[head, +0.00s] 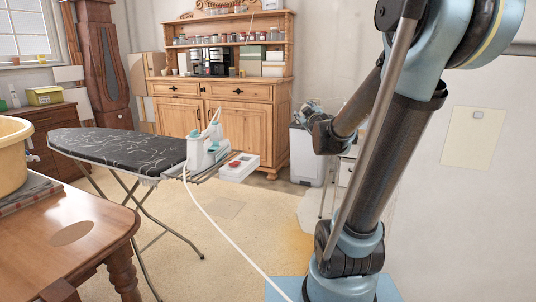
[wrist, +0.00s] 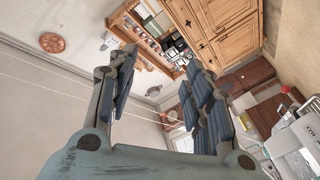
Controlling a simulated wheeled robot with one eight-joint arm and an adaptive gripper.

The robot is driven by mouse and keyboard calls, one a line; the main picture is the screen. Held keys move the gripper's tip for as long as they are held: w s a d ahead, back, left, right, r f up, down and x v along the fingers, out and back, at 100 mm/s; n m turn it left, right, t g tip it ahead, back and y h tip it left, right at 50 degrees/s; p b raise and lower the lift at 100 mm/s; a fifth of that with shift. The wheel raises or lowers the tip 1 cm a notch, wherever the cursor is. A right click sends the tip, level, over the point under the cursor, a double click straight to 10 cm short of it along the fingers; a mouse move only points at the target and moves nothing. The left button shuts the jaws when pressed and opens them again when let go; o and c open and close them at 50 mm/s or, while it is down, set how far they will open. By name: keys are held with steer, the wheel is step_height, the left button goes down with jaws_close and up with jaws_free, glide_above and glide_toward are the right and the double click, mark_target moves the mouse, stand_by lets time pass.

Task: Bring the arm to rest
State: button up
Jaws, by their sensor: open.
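My gripper (wrist: 160,60) is open in the wrist view, its two dark-padded fingers spread apart with nothing between them. The wrist view is tilted, and the wooden dresser (wrist: 222,30) lies beyond the fingers, well apart from them. In the head view my arm (head: 375,165) stands at the right, rising from its base and folding over near the top edge. A lower part of it reaches down to the left, in front of the pale wall.
A dresser (head: 222,115) with jars on its shelves stands at the back. An ironing board (head: 110,145) with an iron (head: 207,148) and trailing white cord is left of my arm. A wooden table (head: 85,240) is at front left.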

steer(key=s+d+f+m+g+h, duration=0.5)
steer(key=s+d+f+m+g, duration=0.3)
steer(key=s+f, duration=0.5)
steer(key=s+a+f+g+y, duration=0.1)
steer(key=s+f+g, duration=0.1)
steer(key=s+f, duration=0.2)
steer(key=s+a+f+g+y, duration=0.1)
steer(key=s+f+g, duration=0.2)
steer(key=s, duration=0.8)
steer(key=s+a+f+g+y, duration=0.1)
steer(key=s+f+g, duration=0.2)
steer(key=s+f, duration=0.3)
steer(key=shift+s+a+f+m, duration=0.35)
steer(key=shift+s+m, duration=0.05)
steer(key=shift+s, duration=0.55)
